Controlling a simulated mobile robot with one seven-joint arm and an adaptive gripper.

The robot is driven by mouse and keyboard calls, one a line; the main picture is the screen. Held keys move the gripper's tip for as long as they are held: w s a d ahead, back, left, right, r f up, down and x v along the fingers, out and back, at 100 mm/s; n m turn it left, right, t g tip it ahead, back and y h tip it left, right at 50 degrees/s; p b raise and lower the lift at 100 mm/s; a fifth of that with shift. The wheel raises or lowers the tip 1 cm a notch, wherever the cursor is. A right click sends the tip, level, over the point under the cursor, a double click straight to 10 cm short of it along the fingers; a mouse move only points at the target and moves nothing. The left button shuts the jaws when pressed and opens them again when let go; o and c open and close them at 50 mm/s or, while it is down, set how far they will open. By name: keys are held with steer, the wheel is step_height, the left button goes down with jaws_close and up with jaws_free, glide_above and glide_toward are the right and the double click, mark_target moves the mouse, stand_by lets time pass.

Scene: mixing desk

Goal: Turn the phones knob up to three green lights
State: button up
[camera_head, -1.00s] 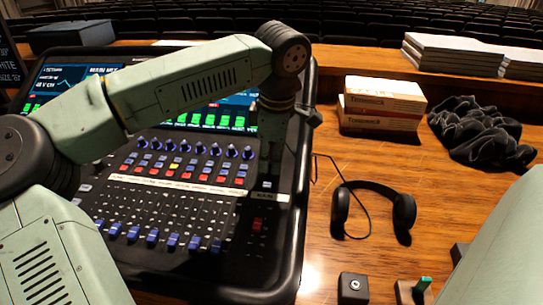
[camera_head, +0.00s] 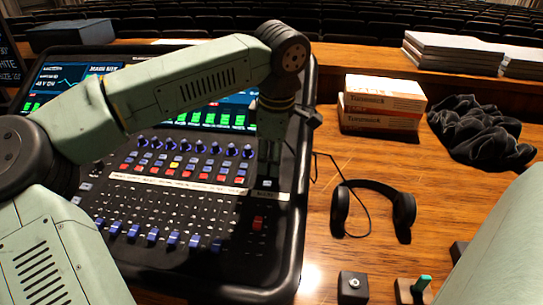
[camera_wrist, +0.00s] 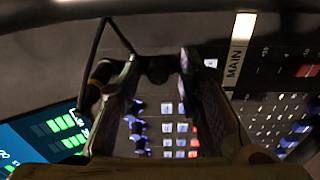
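The mixing desk (camera_head: 292,225) fills the left half of the head view. My gripper (camera_head: 269,178) points down over its right side, beside the screen and knob rows. In the wrist view my gripper (camera_wrist: 158,62) has its two fingers apart. A dark round shape, perhaps the phones knob (camera_wrist: 158,71), shows in the gap between the fingertips. I cannot tell whether the fingers touch it. Its label and any green lights belonging to it cannot be made out. The white MAIN strip (camera_wrist: 236,60) lies right of the fingers.
The lit screen (camera_wrist: 58,130) with green bars is left of the fingers. Coloured buttons (camera_head: 180,172) and faders (camera_head: 150,233) cover the desk. Headphones (camera_head: 403,210), a small black box (camera_head: 353,287), cartons (camera_head: 381,103) and a black cloth (camera_head: 480,135) lie on the wooden table.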

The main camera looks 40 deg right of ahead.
steer(key=shift+o, duration=0.4)
step_height(320, 180, up, 12)
steer(key=s, duration=0.2)
steer(key=shift+a, duration=0.35)
steer(key=shift+f, duration=0.1)
